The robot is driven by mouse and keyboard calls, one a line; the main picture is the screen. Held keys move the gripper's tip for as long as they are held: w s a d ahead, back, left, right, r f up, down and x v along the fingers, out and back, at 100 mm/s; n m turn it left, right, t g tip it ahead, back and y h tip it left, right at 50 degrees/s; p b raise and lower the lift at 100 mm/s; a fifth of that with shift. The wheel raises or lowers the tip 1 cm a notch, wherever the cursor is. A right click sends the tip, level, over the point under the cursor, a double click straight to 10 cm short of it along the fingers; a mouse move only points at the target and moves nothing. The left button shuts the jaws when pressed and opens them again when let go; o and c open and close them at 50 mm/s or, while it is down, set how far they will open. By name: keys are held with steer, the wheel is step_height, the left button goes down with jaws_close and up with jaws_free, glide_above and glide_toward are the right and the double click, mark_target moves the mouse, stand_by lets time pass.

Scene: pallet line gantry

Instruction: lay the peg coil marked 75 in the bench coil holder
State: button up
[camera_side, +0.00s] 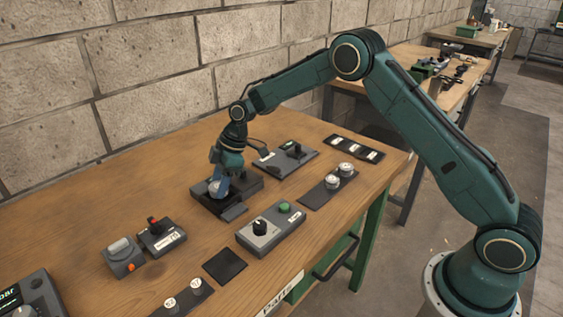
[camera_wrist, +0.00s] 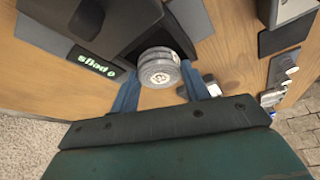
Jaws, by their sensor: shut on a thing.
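My gripper (camera_side: 217,186) is at the black device in the middle of the bench, its blue fingers pointing down. In the wrist view, the gripper (camera_wrist: 160,92) is shut on a grey ribbed peg coil (camera_wrist: 160,72), with a blue finger on each side. The coil's round face carries a mark too small to read. The black device (camera_side: 240,190), which looks like the coil holder, lies under and behind the coil; in the wrist view its dark body (camera_wrist: 125,22) has a green-lettered display. Whether the coil touches it I cannot tell.
Two coils (camera_side: 332,182) stand on a dark pad at right, and two more (camera_side: 169,302) on a front pad. A grey box with a knob and green button (camera_side: 270,230) stands in front. A bare dark square (camera_side: 225,265) and a red-switch box (camera_side: 161,236) lie at left.

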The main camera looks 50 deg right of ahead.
steer(key=shift+f, duration=0.35)
stand_by(0.5)
steer(key=o, duration=1.1)
steer(key=shift+o, duration=0.7)
steer(key=o, duration=0.4)
steer(key=shift+r, duration=0.2)
steer(key=shift+r, duration=3.3)
